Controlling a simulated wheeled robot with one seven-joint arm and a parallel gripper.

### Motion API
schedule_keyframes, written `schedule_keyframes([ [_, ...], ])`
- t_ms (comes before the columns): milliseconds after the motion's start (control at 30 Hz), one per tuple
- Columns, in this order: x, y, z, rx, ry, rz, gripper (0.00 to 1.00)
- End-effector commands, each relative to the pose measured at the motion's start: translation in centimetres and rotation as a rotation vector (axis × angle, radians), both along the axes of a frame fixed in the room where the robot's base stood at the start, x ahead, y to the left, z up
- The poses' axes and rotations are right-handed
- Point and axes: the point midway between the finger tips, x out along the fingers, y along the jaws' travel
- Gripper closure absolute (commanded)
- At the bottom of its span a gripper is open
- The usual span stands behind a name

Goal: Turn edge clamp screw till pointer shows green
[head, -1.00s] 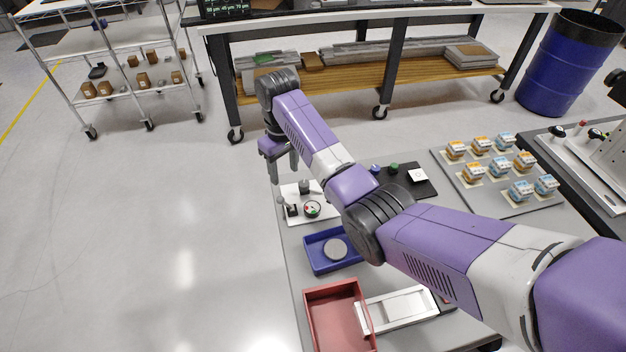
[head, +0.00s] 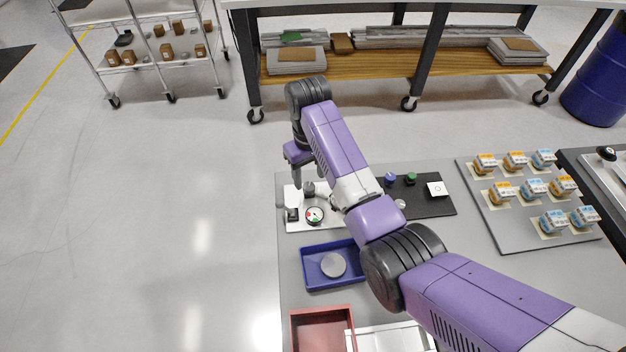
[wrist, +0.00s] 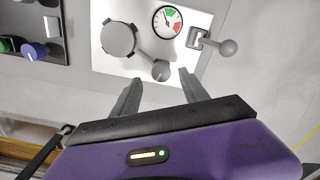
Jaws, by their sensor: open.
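The white fixture plate (wrist: 108,70) carries a dial gauge (wrist: 167,21) with green and red patches. Its thin pointer seems to lie on white, left of the green. To its right, a small clamp block (wrist: 197,38) at the plate's edge has a grey ball-ended rod (wrist: 228,47). A grey round knob (wrist: 161,70) with an arm stands by a large grey disc (wrist: 118,38). My gripper (wrist: 161,80) is open, its fingers either side of the grey knob in the wrist view; contact cannot be told. In the head view my gripper (head: 303,176) hangs over the plate's far edge.
A blue tray (head: 308,281) holding a grey disc and a red bin (head: 297,335) are nearer on the table. A black panel (head: 435,208) with knobs lies right of the plate. A grey board (head: 480,205) holds several small boxes. Open floor lies left.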

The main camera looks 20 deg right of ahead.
Motion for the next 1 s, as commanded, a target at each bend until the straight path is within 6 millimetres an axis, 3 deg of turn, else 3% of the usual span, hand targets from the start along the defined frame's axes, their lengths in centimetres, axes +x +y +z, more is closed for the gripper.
schedule_keyframes([
  [233,0.0,0.0,-2.9,0.000,0.001,0.001,0.48],
  [600,0.0,0.0,-3.6,0.000,-0.001,0.001,0.48],
  [867,0.0,0.0,-3.6,0.000,-0.001,0.001,0.99],
  [1000,0.0,0.0,-3.5,0.000,-0.001,-0.006,1.00],
])
